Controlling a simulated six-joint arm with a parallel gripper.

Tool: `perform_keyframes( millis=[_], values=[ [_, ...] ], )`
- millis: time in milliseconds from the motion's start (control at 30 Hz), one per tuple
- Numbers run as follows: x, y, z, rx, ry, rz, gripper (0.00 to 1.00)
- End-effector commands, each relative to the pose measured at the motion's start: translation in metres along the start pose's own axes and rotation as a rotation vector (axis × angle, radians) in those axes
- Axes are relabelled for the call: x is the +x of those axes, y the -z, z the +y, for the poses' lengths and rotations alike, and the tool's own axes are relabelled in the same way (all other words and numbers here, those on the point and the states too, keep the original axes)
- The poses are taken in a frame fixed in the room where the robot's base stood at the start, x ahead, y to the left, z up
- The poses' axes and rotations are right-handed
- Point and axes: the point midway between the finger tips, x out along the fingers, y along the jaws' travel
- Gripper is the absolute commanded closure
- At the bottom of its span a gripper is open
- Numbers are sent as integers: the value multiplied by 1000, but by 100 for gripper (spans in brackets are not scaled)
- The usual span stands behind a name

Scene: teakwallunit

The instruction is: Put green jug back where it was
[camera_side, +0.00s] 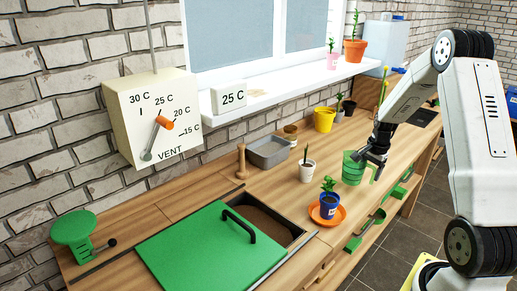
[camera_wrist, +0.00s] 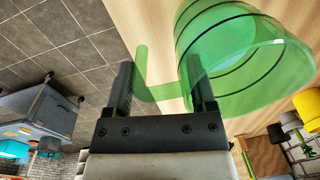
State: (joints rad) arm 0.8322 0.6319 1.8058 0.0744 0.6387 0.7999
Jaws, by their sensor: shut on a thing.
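The green jug (camera_side: 352,169) is a translucent green vessel with dark rings, at the right part of the wooden bench in the side view. In the wrist view the jug (camera_wrist: 235,55) fills the upper right, with its open mouth toward the camera. My gripper (camera_side: 374,157) is at the jug's right side. In the wrist view my gripper (camera_wrist: 160,85) has one finger on each side of the jug's wall and handle area and is shut on the jug. I cannot tell whether the jug's base touches the bench.
A blue pot (camera_side: 329,206) on an orange saucer (camera_side: 316,216) and a white pot (camera_side: 307,172) stand left of the jug. A yellow pot (camera_side: 324,120) stands behind. A grey tray (camera_side: 268,151) and a green lid (camera_side: 205,252) lie further left. Bench space around the jug is partly free.

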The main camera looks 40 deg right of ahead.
Motion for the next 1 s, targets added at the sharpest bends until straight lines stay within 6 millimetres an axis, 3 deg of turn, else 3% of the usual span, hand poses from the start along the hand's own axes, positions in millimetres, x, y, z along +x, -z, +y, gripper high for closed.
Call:
perform_keyframes(
  millis=[200,667,700,800,1000],
  values=[
    [22,0,2,1,0,0,100],
    [27,0,3,0,0,0,100],
    [28,-1,3,0,-2,-1,25],
    [28,-1,3,0,-1,-1,0],
    [28,-1,3,0,-1,-1,0]
  ],
)
